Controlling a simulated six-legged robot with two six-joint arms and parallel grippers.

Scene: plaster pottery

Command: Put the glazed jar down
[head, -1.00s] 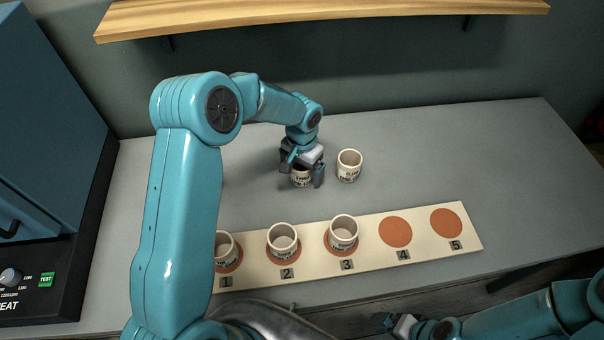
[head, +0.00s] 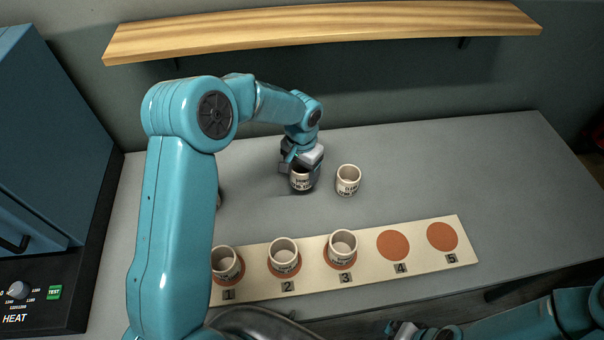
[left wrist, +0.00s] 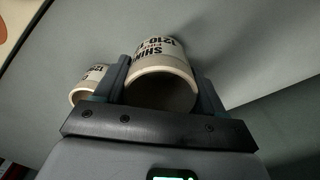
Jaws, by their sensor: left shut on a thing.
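My left gripper (head: 302,182) is shut on a cream jar (head: 301,181) at the back middle of the table. In the left wrist view the held jar (left wrist: 165,75) sits between the two fingers, its open mouth toward the camera and dark lettering reading "SHINO 1210" on its side. I cannot tell whether it touches the table. Another cream lettered jar (head: 348,181) stands just right of it. My right gripper (head: 400,331) is at the bottom edge, small and partly cut off; its fingers are unclear.
A pale board (head: 440,262) with numbered orange discs lies in front. Jars stand on spots 1 (head: 227,265), 2 (head: 284,257) and 3 (head: 342,250); spots 4 and 5 are bare. Another jar (head: 219,198) is mostly hidden behind my left arm. A blue kiln (head: 50,150) stands left.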

